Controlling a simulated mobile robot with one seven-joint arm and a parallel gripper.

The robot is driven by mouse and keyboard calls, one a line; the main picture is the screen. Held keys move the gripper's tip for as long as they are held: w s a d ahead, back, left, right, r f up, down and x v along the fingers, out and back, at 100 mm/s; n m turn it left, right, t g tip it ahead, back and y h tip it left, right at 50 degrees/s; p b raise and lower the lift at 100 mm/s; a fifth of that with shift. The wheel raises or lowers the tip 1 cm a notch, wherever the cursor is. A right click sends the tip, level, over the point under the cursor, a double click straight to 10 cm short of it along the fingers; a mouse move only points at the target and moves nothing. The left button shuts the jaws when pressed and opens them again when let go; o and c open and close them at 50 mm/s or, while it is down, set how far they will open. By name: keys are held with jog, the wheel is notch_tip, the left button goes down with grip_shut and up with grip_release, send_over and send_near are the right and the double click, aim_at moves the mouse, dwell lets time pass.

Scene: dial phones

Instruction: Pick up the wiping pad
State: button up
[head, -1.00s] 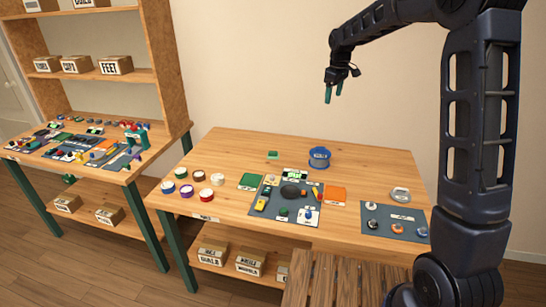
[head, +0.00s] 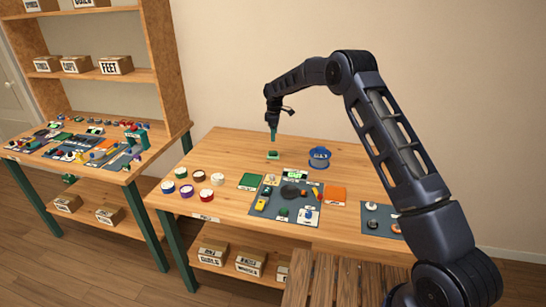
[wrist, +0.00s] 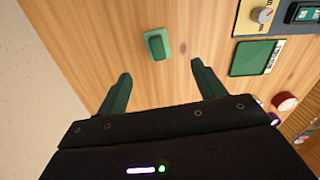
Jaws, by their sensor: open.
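A small green block with a darker top, which I take to be the wiping pad (head: 273,155), lies alone near the back edge of the wooden table. In the wrist view the pad (wrist: 158,45) sits just beyond the fingertips, roughly centred between them. My gripper (head: 273,139) points down above the pad in the head view, its green fingers close over it. In the wrist view my gripper (wrist: 161,69) is open, with wide-apart fingers and nothing between them. The exact height gap cannot be told.
A blue round container (head: 319,157) stands right of the pad. A grey mat (head: 262,215) with several parts, a green square (head: 251,181) and an orange square (head: 335,195) lie nearer the front. Several round pots (head: 186,191) stand at the left. The wood around the pad is clear.

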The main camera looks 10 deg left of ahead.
jog(key=shift+a+f, duration=0.3)
jog(key=shift+f, duration=0.25)
jog(key=shift+a+f, duration=0.3)
jog(key=shift+f, duration=0.2)
send_over(273, 152)
jog(key=f, duration=0.4)
jog(key=shift+s+a+f, duration=0.15)
jog(key=shift+a+f, duration=0.05)
jog(key=shift+f, duration=0.2)
jog(key=shift+w+d+f, duration=0.1)
jog(key=shift+w+f, duration=0.05)
jog(key=shift+f, duration=1.15)
jog(key=shift+w+d+f, duration=0.1)
jog(key=shift+w+f, duration=0.05)
jog(key=shift+f, duration=1.15)
jog(key=c, duration=1.1)
